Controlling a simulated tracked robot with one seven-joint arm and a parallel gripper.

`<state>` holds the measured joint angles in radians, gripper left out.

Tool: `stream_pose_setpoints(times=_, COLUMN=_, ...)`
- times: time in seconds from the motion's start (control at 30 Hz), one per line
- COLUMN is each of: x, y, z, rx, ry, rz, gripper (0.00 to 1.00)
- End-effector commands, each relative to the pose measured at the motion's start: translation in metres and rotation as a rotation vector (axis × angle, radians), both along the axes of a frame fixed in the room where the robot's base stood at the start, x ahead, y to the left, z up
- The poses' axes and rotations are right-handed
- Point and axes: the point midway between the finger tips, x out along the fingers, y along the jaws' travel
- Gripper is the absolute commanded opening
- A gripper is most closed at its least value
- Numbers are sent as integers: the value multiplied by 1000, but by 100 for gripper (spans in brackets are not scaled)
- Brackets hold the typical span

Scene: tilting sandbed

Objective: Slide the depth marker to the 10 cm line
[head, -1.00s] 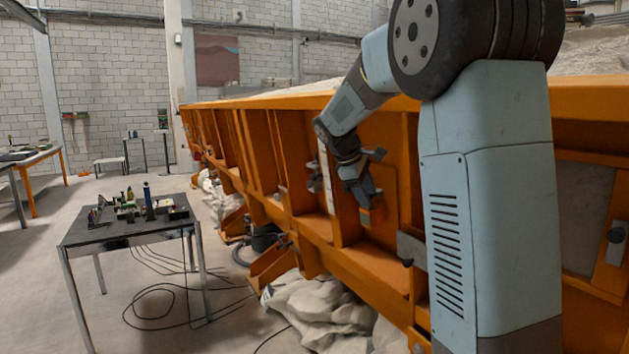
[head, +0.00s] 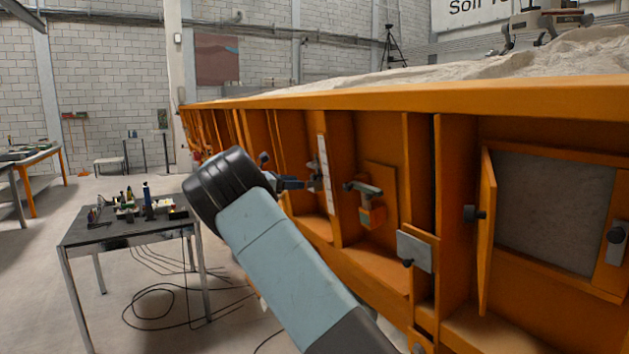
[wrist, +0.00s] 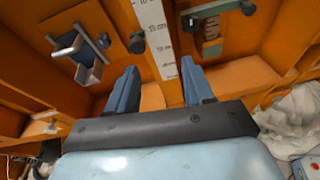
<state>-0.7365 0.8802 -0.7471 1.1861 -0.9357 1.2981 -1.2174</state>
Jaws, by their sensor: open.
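A white scale strip with dark marks (wrist: 157,35) runs down the orange wall in the wrist view; it also shows in the head view (head: 324,168). Its figures are too small to read surely. A small grey piece (head: 314,178) sits beside the strip in the head view and may be the depth marker. In the wrist view, dark knobs flank the strip, one left (wrist: 137,42) and one right (wrist: 190,21); I cannot tell which belongs to the marker. My gripper (wrist: 160,85) is open and empty, its blue fingers straddling the strip's lower end in the picture.
Farther right are a grey latch plate (head: 415,252) and an open hinged door (head: 487,232). A tool table (head: 95,237) stands left.

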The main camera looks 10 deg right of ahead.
Motion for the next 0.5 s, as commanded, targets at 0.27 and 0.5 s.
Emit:
stream_pose_setpoints(times=0.27, x=17, y=45, z=-6, rx=-143, ry=45, rz=53, gripper=52)
stream_pose_setpoints(times=0.5, x=24, y=28, z=-6, rx=-152, ry=48, rz=52, gripper=52)
